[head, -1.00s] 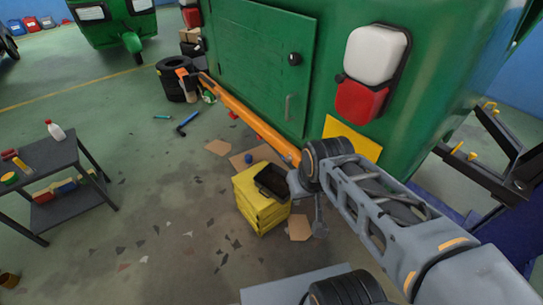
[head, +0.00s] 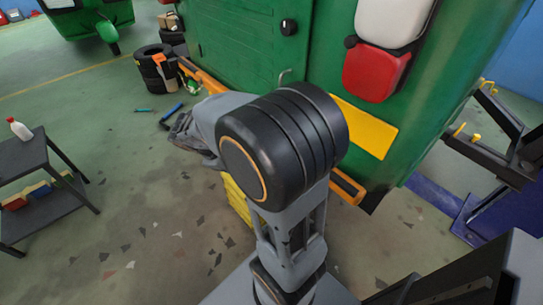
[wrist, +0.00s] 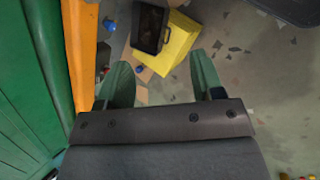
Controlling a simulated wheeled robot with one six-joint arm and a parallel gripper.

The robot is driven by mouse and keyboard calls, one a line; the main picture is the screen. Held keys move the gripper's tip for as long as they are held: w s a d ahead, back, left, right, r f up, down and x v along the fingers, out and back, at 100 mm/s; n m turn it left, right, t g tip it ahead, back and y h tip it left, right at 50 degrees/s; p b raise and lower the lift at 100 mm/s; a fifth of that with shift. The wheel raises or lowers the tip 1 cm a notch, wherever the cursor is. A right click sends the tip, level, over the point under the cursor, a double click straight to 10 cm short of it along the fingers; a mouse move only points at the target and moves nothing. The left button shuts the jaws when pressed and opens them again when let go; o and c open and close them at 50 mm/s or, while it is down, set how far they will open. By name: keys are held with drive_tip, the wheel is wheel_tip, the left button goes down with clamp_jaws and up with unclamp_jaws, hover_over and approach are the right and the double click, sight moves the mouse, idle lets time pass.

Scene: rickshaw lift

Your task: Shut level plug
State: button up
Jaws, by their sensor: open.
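My gripper (wrist: 161,72) is open and empty in the wrist view, its two green fingers spread apart. Between and beyond the fingertips, lower down, are a yellow box (wrist: 180,42) and a black open tray (wrist: 149,27) on top of it. I cannot make out a level plug in either view. In the head view my arm covers most of the yellow box (head: 236,203), and my gripper cannot be made out there. The green rickshaw (head: 240,40) stands behind my arm, with its orange bumper (head: 350,188) along the lower edge.
A small blue thing (wrist: 139,69) lies on brown cardboard beside the box. A dark side table (head: 50,195) stands at the left with a white bottle (head: 19,129) on top. Stacked tyres (head: 157,67) stand at the back. A dark lift arm (head: 495,150) is at the right.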

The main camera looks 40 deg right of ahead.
drive_tip(key=w+d+f+n+h+b, duration=0.5)
drive_tip(key=w+d+f+n+h, duration=0.15)
drive_tip(key=f, duration=0.55)
drive_tip(key=w+d+f+n+h+b, duration=0.55)
drive_tip(key=d+f, duration=0.25)
drive_tip(key=f, duration=0.4)
drive_tip(key=d+b, duration=0.1)
drive_tip(key=d, duration=1.2)
drive_tip(key=shift+s+d+t+y, duration=0.3)
drive_tip(key=shift+s+d, duration=0.1)
drive_tip(key=shift+s, duration=0.05)
drive_tip(key=shift+f, duration=0.1)
drive_tip(key=c, duration=0.9)
